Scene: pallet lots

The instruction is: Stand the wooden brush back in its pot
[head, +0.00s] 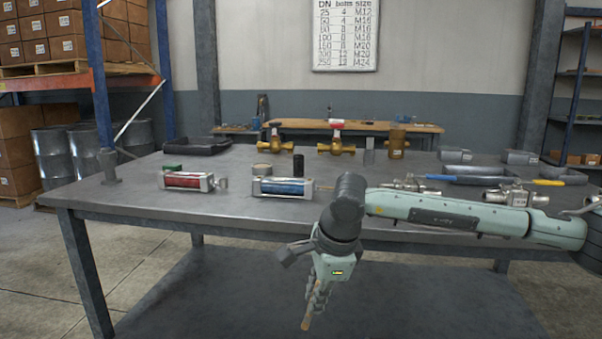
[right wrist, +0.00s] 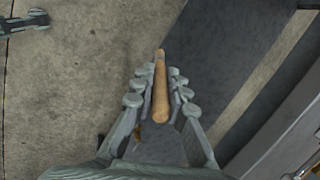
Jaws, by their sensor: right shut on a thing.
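My right gripper (head: 317,297) hangs pointing down in front of the table's near edge, below the level of the top. It is shut on the wooden brush (head: 306,323), whose light wooden end sticks out below the fingers. In the right wrist view the fingers (right wrist: 160,92) close on both sides of the brush's round handle (right wrist: 160,68). I see no bristles. A brownish jar (head: 397,142) and a black cylinder (head: 298,164) stand upright on the table; I cannot tell whether either is the pot. My left gripper is not in the head view.
The grey table (head: 120,202) holds a red cylinder unit (head: 186,181), a blue one (head: 284,188), a round tin (head: 262,171), brass valves (head: 336,146) and a black tray (head: 196,146). Steel fittings and a blue-handled tool lie at the right. The front left tabletop is clear.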

